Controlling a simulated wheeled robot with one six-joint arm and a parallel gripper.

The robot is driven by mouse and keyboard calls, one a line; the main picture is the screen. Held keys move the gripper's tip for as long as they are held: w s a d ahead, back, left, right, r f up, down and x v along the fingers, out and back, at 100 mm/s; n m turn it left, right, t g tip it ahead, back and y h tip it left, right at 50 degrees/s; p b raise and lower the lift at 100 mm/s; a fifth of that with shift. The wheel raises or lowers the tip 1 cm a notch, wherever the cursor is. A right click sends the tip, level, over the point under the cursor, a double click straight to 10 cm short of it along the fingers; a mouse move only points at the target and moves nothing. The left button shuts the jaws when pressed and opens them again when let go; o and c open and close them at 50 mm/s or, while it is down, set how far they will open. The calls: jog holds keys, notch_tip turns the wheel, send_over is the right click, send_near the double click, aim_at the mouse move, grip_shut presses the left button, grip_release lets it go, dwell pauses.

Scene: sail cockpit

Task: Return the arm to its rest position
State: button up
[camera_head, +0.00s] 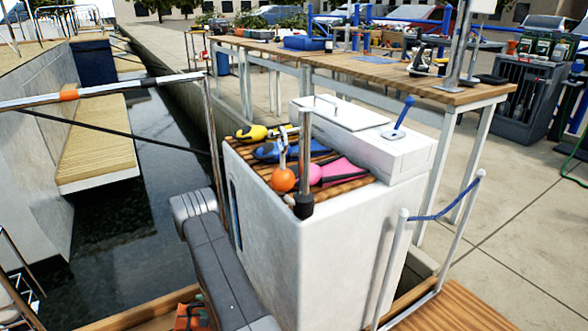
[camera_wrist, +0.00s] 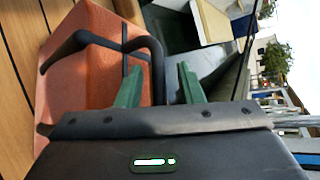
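My gripper (camera_wrist: 158,66) is in the wrist view. Its two green fingers stand apart with a clear gap, so it is open. An orange box-like thing (camera_wrist: 98,105) with a black looped handle (camera_wrist: 152,50) lies beyond the fingers. One bend of the handle shows in line with the gap; I cannot tell whether it is between the fingers or just beyond them, or whether it touches them. In the head view my grey arm (camera_head: 222,268) reaches down at the bottom, left of the white cockpit console. The orange thing (camera_head: 190,316) shows partly at the bottom edge, beside it.
The white console (camera_head: 335,240) stands close to the right of my arm, with a metal post (camera_head: 305,150) on it. A rail (camera_head: 465,215) with blue rope stands to the right. Water (camera_head: 140,190) lies left. A workbench (camera_head: 350,62) is behind.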

jog(key=shift+b+x, duration=0.35)
jog(key=shift+x, duration=1)
jog(key=shift+r, duration=0.1)
